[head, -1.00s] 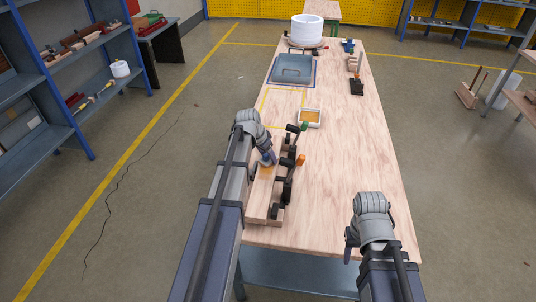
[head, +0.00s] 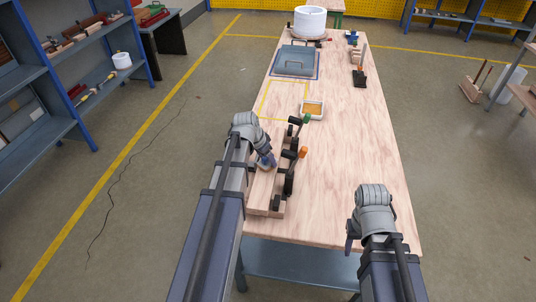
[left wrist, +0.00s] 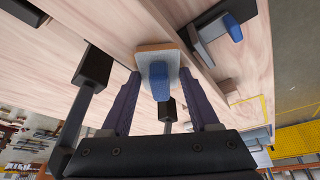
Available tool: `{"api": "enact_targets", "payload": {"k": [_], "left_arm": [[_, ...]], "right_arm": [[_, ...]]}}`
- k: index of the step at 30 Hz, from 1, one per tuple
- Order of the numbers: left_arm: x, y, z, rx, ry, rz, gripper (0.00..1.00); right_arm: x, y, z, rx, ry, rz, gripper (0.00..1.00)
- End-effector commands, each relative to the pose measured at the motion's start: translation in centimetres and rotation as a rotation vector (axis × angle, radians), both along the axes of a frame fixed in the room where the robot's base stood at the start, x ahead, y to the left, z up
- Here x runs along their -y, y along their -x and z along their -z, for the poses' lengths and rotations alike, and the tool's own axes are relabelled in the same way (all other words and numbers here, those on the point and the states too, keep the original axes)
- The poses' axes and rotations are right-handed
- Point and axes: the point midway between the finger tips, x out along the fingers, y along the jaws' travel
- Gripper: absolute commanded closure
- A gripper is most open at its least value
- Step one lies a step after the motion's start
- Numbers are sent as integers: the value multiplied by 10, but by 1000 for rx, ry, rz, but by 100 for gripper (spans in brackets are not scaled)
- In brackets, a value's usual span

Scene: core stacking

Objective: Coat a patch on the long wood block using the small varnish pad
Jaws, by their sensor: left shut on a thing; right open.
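The long wood block (head: 260,192) lies along the table's left edge, with black toggle clamps (head: 289,178) along its right side. My left gripper (head: 267,161) is low over the block's middle part. In the left wrist view its two fingers (left wrist: 157,88) are shut on the small varnish pad (left wrist: 170,53), which has a blue grip and a pale, thin base. The pad is at the wood surface; I cannot tell if it touches, and its underside is hidden. The varnish tray (head: 313,109), white with amber liquid, stands beyond the clamps. My right gripper (head: 352,235) is open and empty near the front right.
A grey lidded box (head: 296,62) on a blue mat, a white drum (head: 308,22) and small tools (head: 359,76) stand toward the far end. An empty yellow outline (head: 264,104) is marked left of the tray.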

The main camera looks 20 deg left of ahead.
Motion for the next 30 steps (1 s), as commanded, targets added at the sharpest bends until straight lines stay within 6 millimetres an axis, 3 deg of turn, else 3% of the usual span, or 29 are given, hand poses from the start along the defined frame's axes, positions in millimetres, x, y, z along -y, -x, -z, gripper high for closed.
{"api": "enact_targets", "payload": {"k": [11, 22, 30], "left_arm": [[3, 10, 1, 0, 0, 0, 83], [10, 39, 3, -3, 0, 0, 83], [10, 41, 0, -5, 0, 2, 83]], "right_arm": [[0, 0, 1, 0, 0, 0, 50], [0, 0, 3, 0, 0, 0, 50], [0, 0, 0, 0, 0, 0, 50]]}}
